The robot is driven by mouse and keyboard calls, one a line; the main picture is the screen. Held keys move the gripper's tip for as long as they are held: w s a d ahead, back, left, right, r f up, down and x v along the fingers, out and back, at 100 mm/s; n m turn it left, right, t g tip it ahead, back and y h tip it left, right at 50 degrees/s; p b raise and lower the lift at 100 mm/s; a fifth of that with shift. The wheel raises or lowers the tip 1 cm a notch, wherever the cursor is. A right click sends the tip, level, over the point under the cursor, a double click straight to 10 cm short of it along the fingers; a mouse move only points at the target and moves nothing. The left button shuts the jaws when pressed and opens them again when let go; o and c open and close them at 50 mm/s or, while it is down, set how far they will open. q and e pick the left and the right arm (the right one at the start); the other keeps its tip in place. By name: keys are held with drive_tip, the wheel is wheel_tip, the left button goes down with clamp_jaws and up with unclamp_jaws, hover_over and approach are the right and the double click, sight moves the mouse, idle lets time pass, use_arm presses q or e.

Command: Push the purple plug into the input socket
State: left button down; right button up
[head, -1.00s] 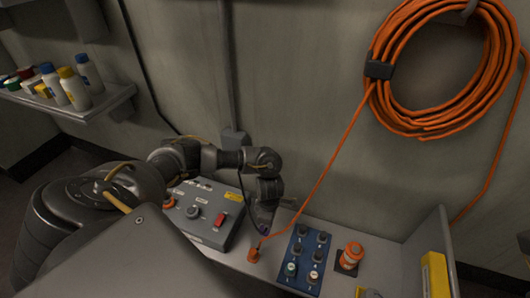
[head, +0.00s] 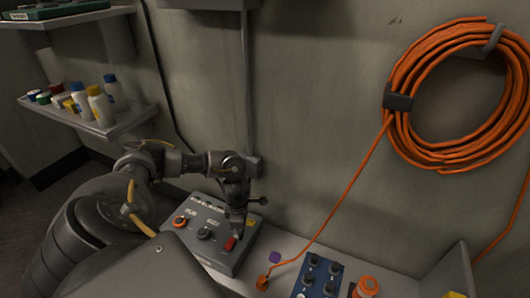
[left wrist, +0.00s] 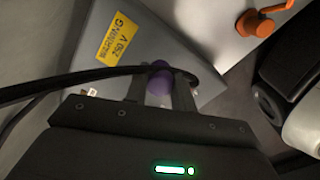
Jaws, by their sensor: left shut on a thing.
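My left gripper (head: 236,222) is shut on the purple plug (left wrist: 158,80), whose purple body shows between the fingers in the left wrist view. A black cable (left wrist: 60,84) runs across the fingers there. In the head view the gripper is over the right part of the grey control box (head: 190,252), close to the red switch (head: 230,243). The box's yellow warning label shows in the left wrist view (left wrist: 117,38). The plug's tip is hidden, and I cannot make out the input socket. My right gripper is not in view.
A flat purple patch (head: 274,257) and an orange cable end (head: 263,283) are on the bench right of the box. A blue panel with knobs (head: 318,278) and an orange knob (head: 367,287) are further right. An orange cable coil (head: 400,125) hangs on the wall.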

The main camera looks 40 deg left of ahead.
use_arm(q)
drive_tip(key=shift+n, duration=0.3)
drive_tip(key=s+a+r, duration=0.1)
drive_tip(key=s+a, duration=0.1)
drive_tip(key=a, duration=0.2)
drive_tip(key=s+a, duration=0.3)
drive_tip(key=a, duration=0.1)
drive_tip(key=s+a+r, duration=0.1)
drive_tip(key=s+a, duration=0.1)
drive_tip(key=a, duration=0.1)
drive_tip(key=shift+s+a+r, duration=0.15)
drive_tip(key=shift+a+r, duration=0.2)
drive_tip(key=shift+a, duration=0.05)
drive_tip(key=s+a+r, duration=0.5)
drive_tip(key=s+a, duration=0.1)
drive_tip(key=a, duration=0.2)
drive_tip(key=shift+s+a+f, duration=0.1)
drive_tip(key=shift+f, duration=1.5)
drive_tip(key=shift+s+a+f, duration=0.1)
drive_tip(key=shift+f, duration=1.5)
drive_tip(key=shift+p, duration=0.6)
drive_tip(key=shift+f, duration=0.35)
drive_tip(key=c, duration=1.1)
unclamp_jaws()
